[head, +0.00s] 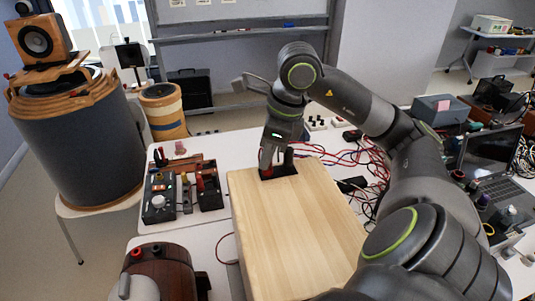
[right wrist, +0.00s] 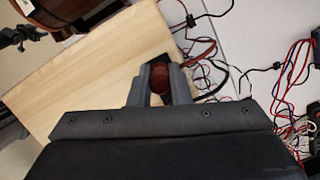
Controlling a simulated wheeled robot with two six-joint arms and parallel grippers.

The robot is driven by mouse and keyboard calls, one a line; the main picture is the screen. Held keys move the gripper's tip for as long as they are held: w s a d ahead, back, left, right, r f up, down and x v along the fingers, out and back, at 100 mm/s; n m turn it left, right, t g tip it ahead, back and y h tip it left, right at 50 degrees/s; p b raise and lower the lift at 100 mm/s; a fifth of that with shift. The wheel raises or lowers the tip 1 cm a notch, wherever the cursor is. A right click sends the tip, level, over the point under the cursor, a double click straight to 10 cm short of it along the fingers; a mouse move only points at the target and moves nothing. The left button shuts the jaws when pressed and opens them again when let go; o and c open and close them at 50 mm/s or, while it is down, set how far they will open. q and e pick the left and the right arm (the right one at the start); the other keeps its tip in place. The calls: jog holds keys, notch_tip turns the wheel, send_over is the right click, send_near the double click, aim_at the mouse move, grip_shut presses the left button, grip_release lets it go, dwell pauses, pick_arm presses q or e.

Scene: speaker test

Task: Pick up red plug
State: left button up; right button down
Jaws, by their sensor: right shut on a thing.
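The red plug (right wrist: 159,78) is between the two fingers of my right gripper (right wrist: 158,88) in the right wrist view. In the head view my right gripper (head: 275,160) points down at the far end of the wooden board, and a bit of the red plug (head: 265,161) shows at its fingers. The gripper is shut on the plug. A small black piece (head: 287,170) lies on the board right at the plug; I cannot tell whether the plug touches it.
The wooden board (head: 295,225) is otherwise bare. Left of it stands a box of electrical parts (head: 158,205) with knobs and terminals. A brown cylinder (head: 160,270) with terminals is at front left. Red and black cables (head: 345,155) and a laptop (head: 490,165) lie to the right.

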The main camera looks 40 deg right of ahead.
notch_tip(320, 180, up, 5)
jog(key=shift+f+b, duration=0.2)
jog(key=shift+b, duration=0.25)
notch_tip(320, 180, up, 4)
jog(key=shift+f+p, duration=0.1)
jog(key=shift+p, duration=1.05)
jog(key=shift+r+p, duration=0.7)
notch_tip(320, 180, up, 4)
jog(key=p, duration=0.4)
jog(key=shift+f, duration=0.15)
